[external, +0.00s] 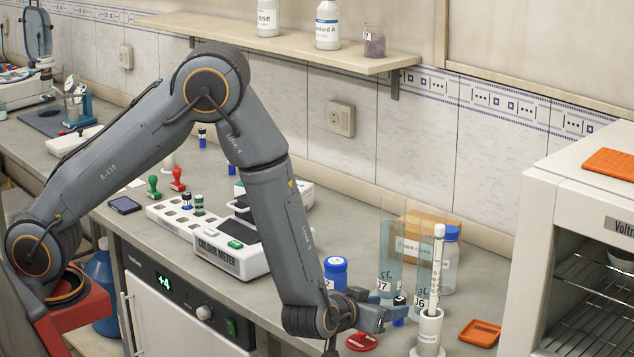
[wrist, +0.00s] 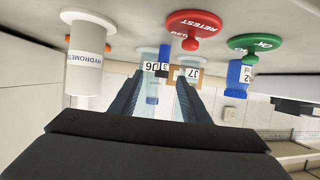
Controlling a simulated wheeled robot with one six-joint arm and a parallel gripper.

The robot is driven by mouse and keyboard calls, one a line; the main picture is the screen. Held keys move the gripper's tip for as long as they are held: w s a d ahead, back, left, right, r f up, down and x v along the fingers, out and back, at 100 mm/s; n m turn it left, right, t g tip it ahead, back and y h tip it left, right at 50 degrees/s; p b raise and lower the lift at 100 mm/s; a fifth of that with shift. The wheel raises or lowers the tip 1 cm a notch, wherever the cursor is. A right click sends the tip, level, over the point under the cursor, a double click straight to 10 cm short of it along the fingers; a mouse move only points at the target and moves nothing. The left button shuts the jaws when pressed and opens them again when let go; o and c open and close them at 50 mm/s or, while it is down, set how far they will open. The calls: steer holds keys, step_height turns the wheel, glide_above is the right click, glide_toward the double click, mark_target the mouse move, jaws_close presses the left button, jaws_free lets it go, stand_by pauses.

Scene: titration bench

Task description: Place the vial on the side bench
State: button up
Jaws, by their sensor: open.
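A small vial (external: 399,311) with a blue body and dark top stands on the bench at the tips of my gripper (external: 376,311) in the external view. In the wrist view, which looks upside down, a small blue vial (wrist: 152,91) shows between the two dark fingers of my gripper (wrist: 158,90). The fingers are apart, one on each side of it, and I cannot tell whether they touch it. Other small vials stand in the white colour meter's rack (external: 186,207) and near the back wall (external: 202,138). I cannot tell which area is the side bench.
Clear cylinders (external: 390,262) stand behind the gripper. A red stamp (external: 361,342) sits at the front. A white oven (external: 560,210) stands at the right.

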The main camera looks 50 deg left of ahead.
mark_target(396, 304)
steer(key=shift+a+p+x, duration=0.2)
steer(key=shift+p+x, duration=1.1)
steer(key=shift+x, duration=2.3)
steer(key=shift+c, duration=0.3)
jaws_close()
